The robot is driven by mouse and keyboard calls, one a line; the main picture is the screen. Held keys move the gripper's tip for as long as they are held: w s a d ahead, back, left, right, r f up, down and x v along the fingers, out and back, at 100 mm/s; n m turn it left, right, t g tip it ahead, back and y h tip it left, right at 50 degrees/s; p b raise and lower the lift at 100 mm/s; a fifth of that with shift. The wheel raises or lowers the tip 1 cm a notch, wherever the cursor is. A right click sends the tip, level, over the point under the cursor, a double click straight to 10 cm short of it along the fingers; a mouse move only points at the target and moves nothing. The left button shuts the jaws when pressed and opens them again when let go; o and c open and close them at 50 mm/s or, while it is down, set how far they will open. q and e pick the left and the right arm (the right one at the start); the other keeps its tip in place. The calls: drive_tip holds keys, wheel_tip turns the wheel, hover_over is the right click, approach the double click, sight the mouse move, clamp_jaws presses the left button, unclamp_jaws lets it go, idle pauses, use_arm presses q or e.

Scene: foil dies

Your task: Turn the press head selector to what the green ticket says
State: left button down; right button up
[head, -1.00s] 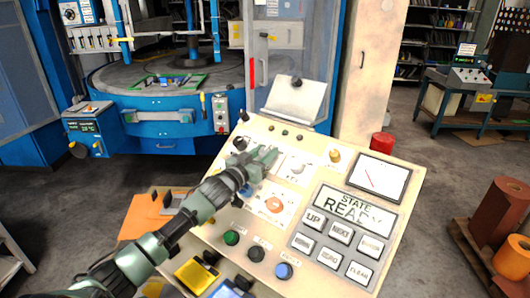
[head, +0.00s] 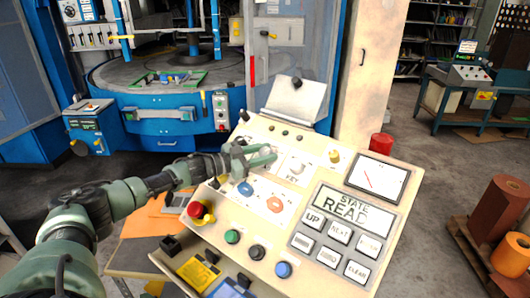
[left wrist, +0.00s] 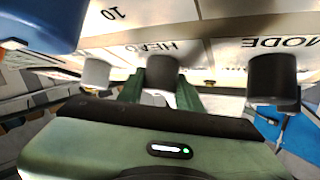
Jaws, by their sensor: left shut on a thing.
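The beige press console (head: 318,190) fills the middle of the head view. My left gripper (head: 262,157) is over its upper left part and hides the knob there. In the left wrist view, a dark knob (left wrist: 162,73) beside a label that seems to read HEAD stands between the green fingers of my left gripper (left wrist: 160,92). The gripper is shut on this head selector. The knob's setting cannot be read. Another dark knob (left wrist: 272,78) sits by the word MODE. I cannot make out a green ticket. My right gripper is not in view.
A red stop button (head: 197,210) and a blue dial (head: 244,189) lie close to my left arm. A yellow card (head: 197,270) lies at the console's front. A state display (head: 350,210) and a key panel are on the right. The blue press (head: 165,128) stands behind.

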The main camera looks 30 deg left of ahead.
use_arm(q)
drive_tip(key=shift+r, duration=0.1)
idle(0.4)
drive_tip(key=c, duration=0.9)
unclamp_jaws()
drive_tip(key=shift+c, duration=0.2)
drive_tip(key=shift+s+a, duration=0.2)
drive_tip(key=shift+s, duration=0.05)
drive_tip(key=b+v, duration=0.3)
drive_tip(key=v, duration=0.3)
drive_tip(key=shift+s+a, duration=0.15)
drive_tip(key=shift+a, duration=0.05)
drive_tip(key=shift+s+a, duration=0.15)
drive_tip(key=shift+s, duration=0.25)
